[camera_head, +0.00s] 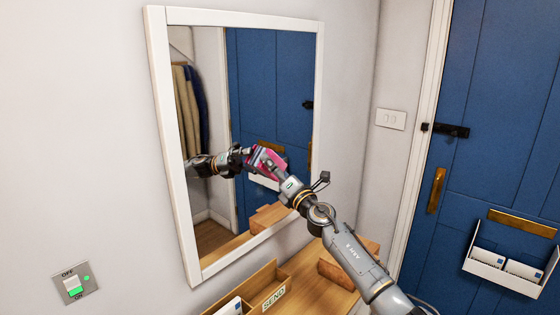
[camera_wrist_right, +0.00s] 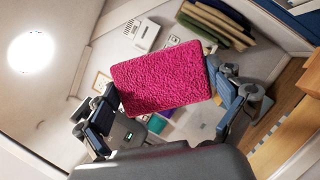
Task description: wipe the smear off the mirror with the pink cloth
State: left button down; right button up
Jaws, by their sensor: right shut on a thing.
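The mirror (camera_head: 320,90) hangs on the left wall in a white frame. My right gripper (camera_head: 271,164) reaches up to the middle of the glass from the lower right. It is shut on the pink cloth (camera_head: 262,160), which is at or very near the glass; I cannot tell whether they touch. In the right wrist view the cloth (camera_wrist_right: 162,78) is a textured pink rectangle between the two fingers. The mirror also shows a reflection of my arm. I cannot make out a smear; the arm and cloth hide part of the glass. My left gripper is not in view.
A wooden shelf (camera_head: 318,300) below the mirror holds an organiser marked SEND (camera_head: 270,297) and a brown block (camera_head: 337,275). A light switch (camera_head: 75,287) is on the wall at lower left. A blue door (camera_head: 500,110) with a white letter tray (camera_head: 503,277) stands at right.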

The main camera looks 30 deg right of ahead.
aim_at(261, 170)
jog(key=shift+s+a+r+p, duration=0.1)
jog(key=shift+s+a+p, duration=0.2)
jog(key=shift+a, duration=0.45)
jog(key=shift+s+a+p, duration=0.25)
jog(key=shift+a+p, duration=0.4)
jog(key=shift+a, duration=0.05)
jog(key=shift+s+a+p, duration=0.2)
jog(key=shift+a, duration=0.25)
jog(key=shift+s+a+p, duration=0.2)
jog(key=shift+a, duration=0.25)
jog(key=shift+s+a+p, duration=0.3)
jog(key=shift+a+p, duration=0.25)
jog(key=shift+a, duration=0.15)
jog(key=shift+s+a, duration=0.35)
jog(key=shift+a, duration=0.5)
jog(key=shift+d, duration=0.1)
jog(key=shift+s+d+p, duration=0.35)
jog(key=shift+s+p, duration=0.4)
jog(key=shift+s, duration=0.05)
jog(key=shift+s+d+p, duration=0.1)
jog(key=shift+s+d, duration=0.15)
jog(key=shift+s, duration=0.4)
jog(key=shift+s+d+p, duration=0.15)
jog(key=shift+s+d, duration=0.15)
jog(key=shift+s, duration=0.3)
jog(key=shift+s+d+p, duration=0.1)
jog(key=shift+s+d, duration=0.15)
jog(key=shift+s, duration=0.4)
